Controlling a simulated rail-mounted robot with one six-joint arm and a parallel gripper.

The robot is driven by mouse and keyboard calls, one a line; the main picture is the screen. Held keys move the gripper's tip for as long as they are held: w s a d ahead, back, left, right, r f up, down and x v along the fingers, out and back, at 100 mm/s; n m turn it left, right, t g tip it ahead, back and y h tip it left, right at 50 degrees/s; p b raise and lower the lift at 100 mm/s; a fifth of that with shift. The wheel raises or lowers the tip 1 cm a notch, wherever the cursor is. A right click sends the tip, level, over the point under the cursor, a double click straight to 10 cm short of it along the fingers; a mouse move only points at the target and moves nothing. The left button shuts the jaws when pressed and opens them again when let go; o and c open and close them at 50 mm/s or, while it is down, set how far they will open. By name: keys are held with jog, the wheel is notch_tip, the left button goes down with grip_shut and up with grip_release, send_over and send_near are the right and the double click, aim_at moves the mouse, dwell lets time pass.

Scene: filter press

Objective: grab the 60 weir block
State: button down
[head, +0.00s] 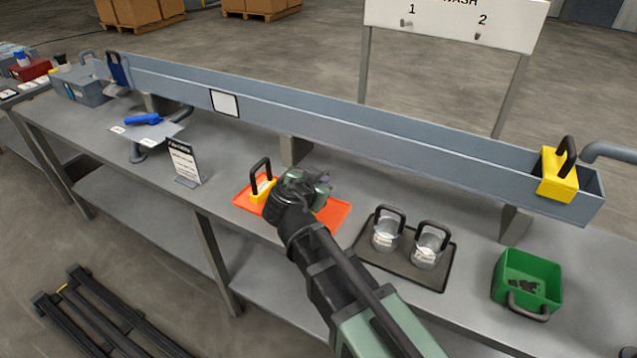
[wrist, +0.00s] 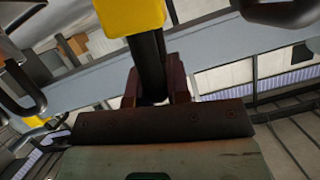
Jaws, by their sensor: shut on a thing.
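My gripper (head: 322,181) is over the orange mat (head: 331,215) in the head view. In the wrist view its dark red jaws (wrist: 158,88) are closed around a black handle (wrist: 150,55) that joins a yellow block (wrist: 130,14), cut off by the top edge. No number shows on that block, and my wrist hides it in the head view. Another yellow block (head: 263,190) with a black loop handle stands on the mat's left part, just left of my gripper. Its number cannot be read.
A long grey trough (head: 360,130) runs behind the mat. A yellow block (head: 558,182) with a black handle sits at its right end. Two clear handled containers (head: 428,247) stand on a dark tray (head: 402,277). A green bin (head: 528,276) is further right, a sign (head: 185,162) left.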

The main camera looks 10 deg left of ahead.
notch_tip(320, 180, up, 18)
jog(key=p, duration=1.6)
